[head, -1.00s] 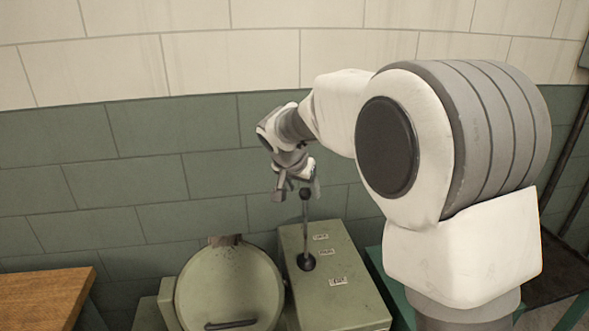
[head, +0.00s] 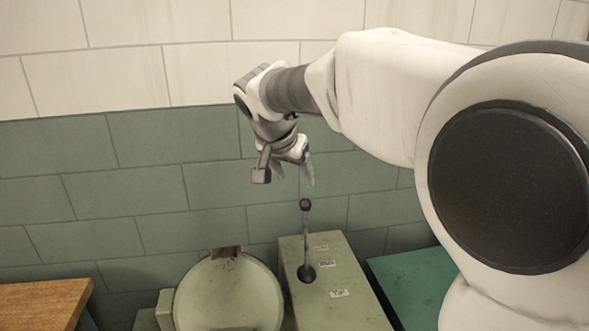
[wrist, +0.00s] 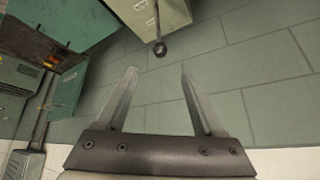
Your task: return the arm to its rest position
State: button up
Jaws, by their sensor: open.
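My gripper (head: 287,172) is in the air above the machine in the head view, in front of the green wall tiles. In the wrist view its two fingers (wrist: 158,90) stand apart with nothing between them. The lever (head: 306,238) with a dark ball knob rises from the top of the pale green box. Its knob (wrist: 160,48) also shows in the wrist view, beyond the fingertips and apart from them.
The pale green machine box (head: 338,290) carries several small labels. A round pale green cover (head: 228,292) is to its left. A wooden table top (head: 45,300) is at the lower left, and a green surface (head: 415,283) is to the right. The wall (head: 130,180) stands behind.

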jog(key=s+d+f+n, duration=0.1)
jog(key=s+d+f, duration=0.1)
jog(key=s+d, duration=0.3)
jog(key=s+d+f+n+y, duration=0.1)
jog(key=s+d, duration=0.3)
jog(key=s, duration=0.9)
jog(key=s+d+f+n+y, duration=0.1)
jog(key=s+d, duration=0.4)
jog(key=s, duration=0.5)
notch_tip(320, 180, down, 2)
jog(key=shift+d+f+n+g, duration=0.15)
jog(key=shift+d+n+g, duration=0.2)
jog(key=shift+n, duration=0.55)
jog(key=shift+a, duration=0.15)
